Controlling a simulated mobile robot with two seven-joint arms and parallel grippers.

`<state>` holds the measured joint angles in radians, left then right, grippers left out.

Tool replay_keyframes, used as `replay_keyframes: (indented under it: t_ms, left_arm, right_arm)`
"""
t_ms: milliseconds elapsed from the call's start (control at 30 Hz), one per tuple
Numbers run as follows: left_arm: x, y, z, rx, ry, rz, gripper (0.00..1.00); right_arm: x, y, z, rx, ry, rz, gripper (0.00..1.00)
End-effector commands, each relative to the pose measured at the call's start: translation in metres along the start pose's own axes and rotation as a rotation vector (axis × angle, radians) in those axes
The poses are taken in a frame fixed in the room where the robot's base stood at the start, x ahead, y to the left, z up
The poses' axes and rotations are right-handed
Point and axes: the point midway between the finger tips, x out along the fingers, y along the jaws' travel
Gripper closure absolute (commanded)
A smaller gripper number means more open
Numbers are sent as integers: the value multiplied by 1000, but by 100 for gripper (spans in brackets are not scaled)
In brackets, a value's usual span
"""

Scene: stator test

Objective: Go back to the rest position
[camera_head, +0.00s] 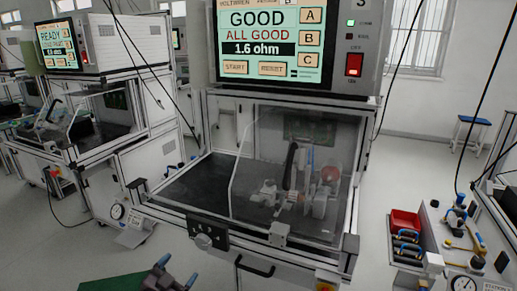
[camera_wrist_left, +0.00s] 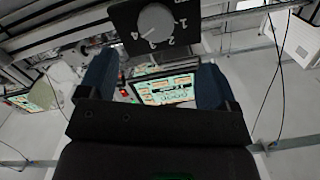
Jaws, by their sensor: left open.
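The test station (camera_head: 300,100) stands in the middle of the head view. Its screen (camera_head: 257,40) reads GOOD, ALL GOOD and 1.6 ohm. Behind its clear cover (camera_head: 250,150) are small fixture parts (camera_head: 300,190), partly blurred by the cover. A rotary knob (camera_head: 203,241) sits on a black plate at the station's front edge. My left gripper (camera_head: 178,272) is low in the head view, below and left of the knob, apart from it. In the left wrist view its blue fingers (camera_wrist_left: 153,82) are spread with nothing between them; the numbered knob (camera_wrist_left: 155,22) shows beyond them. My right gripper is not in view.
A second station (camera_head: 62,55) reading READY stands at the left. At the right a bench holds a red bin (camera_head: 405,221), blue-handled parts (camera_head: 408,250) and a gauge (camera_head: 463,284). A blue stool (camera_head: 472,120) stands farther back. Grey floor is open between stations.

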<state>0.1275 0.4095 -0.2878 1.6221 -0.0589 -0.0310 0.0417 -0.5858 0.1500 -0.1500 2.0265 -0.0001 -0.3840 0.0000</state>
Motion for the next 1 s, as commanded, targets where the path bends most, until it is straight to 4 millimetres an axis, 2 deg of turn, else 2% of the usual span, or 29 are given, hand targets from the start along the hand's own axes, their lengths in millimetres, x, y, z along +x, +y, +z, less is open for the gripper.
replay_keyframes:
  t_ms: [33,100,367,467,800,900,1000]
  left_arm:
    - [0,-1,-10,-10,-7,-9,16]
    - [-11,5,-10,-38,-46,-20,16]
    - [-68,27,12,-147,-193,-51,16]
    - [-99,38,24,-199,-261,-67,16]
    - [-224,76,68,-367,-490,-142,16]
    - [-252,87,80,-393,-543,-154,16]
    - [-270,95,88,-408,-580,-159,16]
  right_arm:
    - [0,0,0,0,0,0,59]
    - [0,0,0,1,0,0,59]
    - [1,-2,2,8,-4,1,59]
    - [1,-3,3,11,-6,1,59]
    - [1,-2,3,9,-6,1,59]
    - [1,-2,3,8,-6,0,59]
    - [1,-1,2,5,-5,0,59]
